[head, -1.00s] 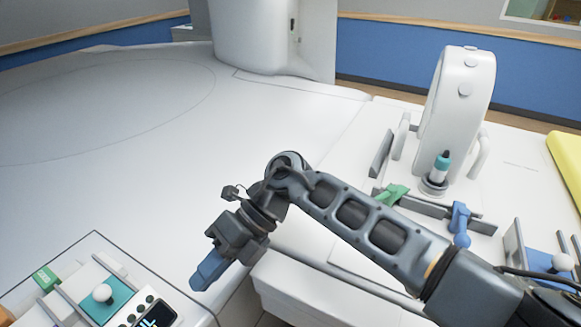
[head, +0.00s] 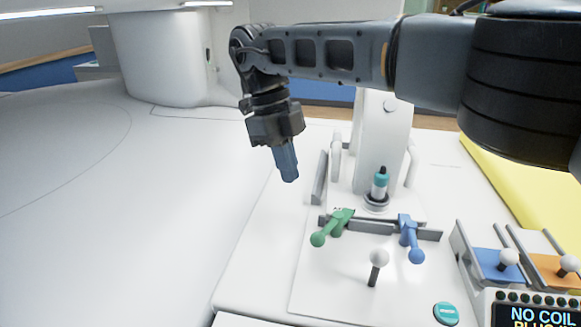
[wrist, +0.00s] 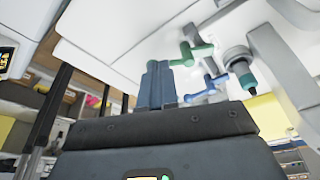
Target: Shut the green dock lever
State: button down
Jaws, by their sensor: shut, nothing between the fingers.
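The green dock lever (head: 333,226) is on the white dock, left of the blue lever (head: 410,238). Its green knob points down and left in the head view, angled out from the grey rail. My gripper (head: 290,178) is shut and empty, pointing down, above and to the left of the green lever and apart from it. In the wrist view the green lever (wrist: 189,54) shows just beyond my closed fingers (wrist: 157,66), to their right; the blue lever (wrist: 208,84) is farther right.
A control panel with sliders (head: 500,262) is at right. The white surface at left is clear.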

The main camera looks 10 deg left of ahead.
aim_at(322, 232)
jog(key=p+x, duration=0.1)
jog(key=x, duration=0.6)
jog(key=shift+s+d+f+p, duration=0.15)
jog(key=shift+s+d+p, duration=0.2)
jog(key=shift+d, duration=0.25)
jog(key=shift+s+d+f+p, duration=0.2)
jog(key=shift+s+d, duration=0.15)
jog(key=shift+d, duration=0.3)
jog(key=shift+s+d+f, duration=0.2)
jog(key=shift+s+d, duration=0.15)
jog(key=shift+d, duration=0.15)
jog(key=shift+s+d+r+n+p, duration=0.2)
jog(key=shift+d+n+p, duration=0.1)
jog(key=shift+n, duration=0.4)
jog(key=n, duration=0.1)
jog(key=s+d+n+t, duration=0.1)
jog(key=n, duration=0.2)
jog(key=shift+s+d+f+t, duration=0.15)
jog(key=shift+s+d+t, duration=0.05)
jog(key=shift+s+t, duration=0.1)
jog(key=shift+a, duration=0.15)
